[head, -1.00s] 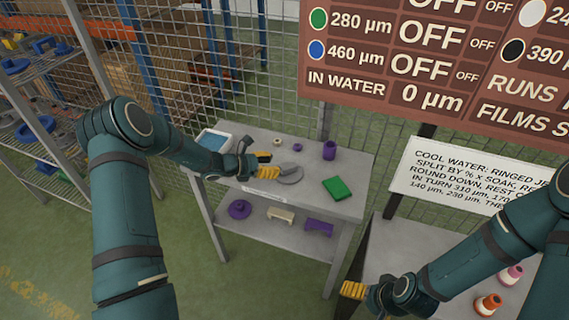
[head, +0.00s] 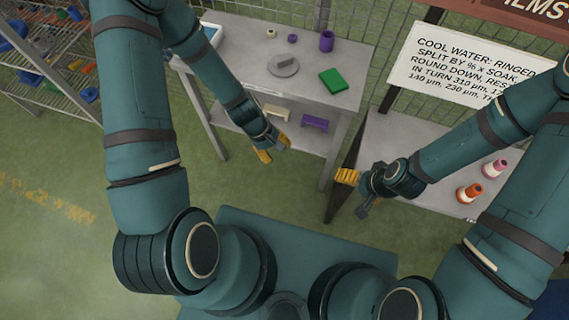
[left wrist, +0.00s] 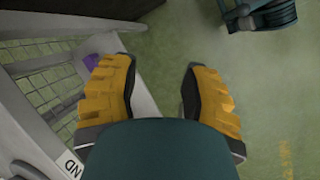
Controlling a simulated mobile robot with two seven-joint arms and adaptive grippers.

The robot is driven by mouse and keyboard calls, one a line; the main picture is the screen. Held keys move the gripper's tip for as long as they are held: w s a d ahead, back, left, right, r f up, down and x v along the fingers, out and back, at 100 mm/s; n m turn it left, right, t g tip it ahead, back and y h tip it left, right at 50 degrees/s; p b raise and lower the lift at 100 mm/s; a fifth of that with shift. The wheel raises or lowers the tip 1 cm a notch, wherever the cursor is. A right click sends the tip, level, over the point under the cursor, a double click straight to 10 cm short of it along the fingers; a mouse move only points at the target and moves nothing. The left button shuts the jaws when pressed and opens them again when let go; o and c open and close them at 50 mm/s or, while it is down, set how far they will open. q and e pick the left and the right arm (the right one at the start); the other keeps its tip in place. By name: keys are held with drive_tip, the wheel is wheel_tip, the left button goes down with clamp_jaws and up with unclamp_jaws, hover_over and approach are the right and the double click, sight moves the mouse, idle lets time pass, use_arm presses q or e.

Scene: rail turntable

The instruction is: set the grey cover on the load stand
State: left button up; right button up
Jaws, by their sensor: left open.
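The grey cover (head: 283,66), a round disc with a raised grip, lies flat on the grey table top (head: 240,45) in the head view. A white label sits on this table's front edge; the letters "ND" (left wrist: 72,165) show in the left wrist view, so it may be the load stand. My left gripper (head: 274,149) is open and empty, in front of the table and apart from the cover.
On the table top are a green block (head: 332,81), a purple cup (head: 327,41), small rings and a blue tray at the left. The lower shelf holds a purple piece (head: 314,123). Orange (head: 469,192) and pink bottles stand on the right-hand table (head: 400,135).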

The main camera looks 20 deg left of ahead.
use_arm(q)
drive_tip(key=s+d+r+m+t, duration=0.1)
drive_tip(key=s+d+m, duration=0.3)
drive_tip(key=m, duration=0.4)
drive_tip(key=shift+s+d+r+y, duration=0.2)
drive_tip(key=shift+s+r+y, duration=0.1)
drive_tip(key=shift+s, duration=0.4)
idle(0.3)
